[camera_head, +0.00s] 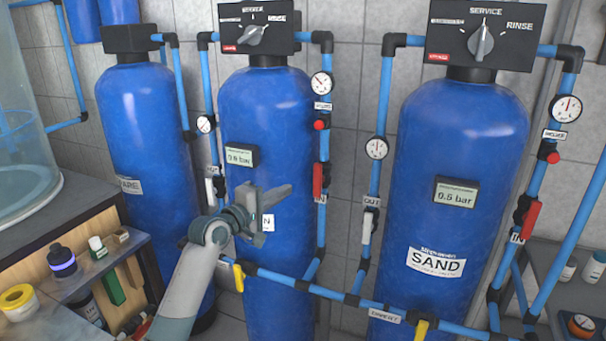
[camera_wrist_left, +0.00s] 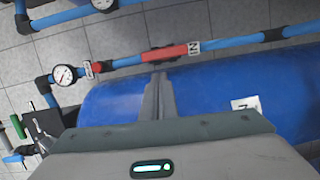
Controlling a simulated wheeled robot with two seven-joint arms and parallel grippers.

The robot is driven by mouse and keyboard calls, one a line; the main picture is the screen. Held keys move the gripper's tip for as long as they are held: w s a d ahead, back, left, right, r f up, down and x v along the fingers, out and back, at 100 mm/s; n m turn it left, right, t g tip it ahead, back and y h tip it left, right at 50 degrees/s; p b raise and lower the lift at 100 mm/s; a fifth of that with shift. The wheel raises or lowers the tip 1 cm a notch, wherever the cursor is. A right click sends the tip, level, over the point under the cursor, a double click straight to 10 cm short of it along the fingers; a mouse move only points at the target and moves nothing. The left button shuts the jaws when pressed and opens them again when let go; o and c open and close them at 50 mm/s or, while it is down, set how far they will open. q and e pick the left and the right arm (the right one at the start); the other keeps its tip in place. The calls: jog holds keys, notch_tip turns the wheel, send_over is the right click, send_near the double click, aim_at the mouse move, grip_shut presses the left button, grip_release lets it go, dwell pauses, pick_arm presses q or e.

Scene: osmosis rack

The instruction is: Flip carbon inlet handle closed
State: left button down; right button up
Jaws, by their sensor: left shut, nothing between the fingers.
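The carbon inlet handle (camera_head: 318,181) is a red lever on the vertical blue pipe right of the middle blue tank (camera_head: 262,115). It lies along the pipe, above an IN tag. In the left wrist view the red handle (camera_wrist_left: 170,53) lies just beyond my fingertips, with the IN tag (camera_wrist_left: 194,47) beside it. My left gripper (camera_head: 288,190) is shut and empty in front of the middle tank, its fingers pointing right towards the pipe. In the wrist view the fingertips (camera_wrist_left: 158,76) are close to the handle; I cannot tell whether they touch. The arm partly hides the tank's label.
The sand tank (camera_head: 465,145) stands at the right with its own red handle (camera_head: 531,220). A white handle (camera_head: 368,222) is on the pipe between the tanks. A yellow handle (camera_head: 239,277) sits below my gripper. A shelf with bottles (camera_head: 62,260) is at the left.

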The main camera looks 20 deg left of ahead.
aim_at(318, 181)
pick_arm(q)
jog(key=shift+w+a+r, duration=0.15)
jog(key=shift+a+r, duration=0.05)
jog(key=shift+r, duration=0.25)
jog(key=shift+w+a+r, duration=0.15)
jog(key=shift+r, duration=0.3)
jog(key=shift+w, duration=0.1)
jog(key=shift+p+x, duration=1.35)
jog(key=shift+x, duration=3.55)
